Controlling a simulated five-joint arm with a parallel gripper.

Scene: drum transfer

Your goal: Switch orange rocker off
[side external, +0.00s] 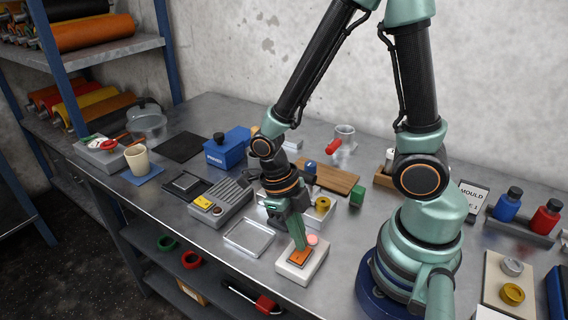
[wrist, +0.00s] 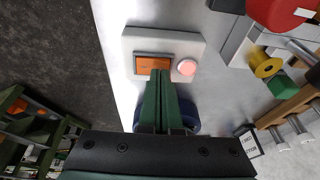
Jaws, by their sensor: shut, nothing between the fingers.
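The orange rocker (side external: 299,258) is set in a white switch box (side external: 287,271) near the front edge of the bench. The rocker also shows in the wrist view (wrist: 152,64), with a round pink lamp (wrist: 186,68) beside it that looks lit. The lamp also shows in the side view (side external: 312,239). My gripper (side external: 303,247) is shut and empty, pointing down with its green fingertips at the rocker. In the wrist view my fingertips (wrist: 160,73) overlap the rocker's lower edge. I cannot tell whether they touch it. The rocker's tilt is hard to read.
An empty clear tray (side external: 249,237) lies left of the switch box. A grey unit with a yellow part (side external: 203,202) stands beyond it. A white bin with a yellow spool (side external: 322,204) and a green cube (side external: 357,196) are behind. The bench's front edge is close.

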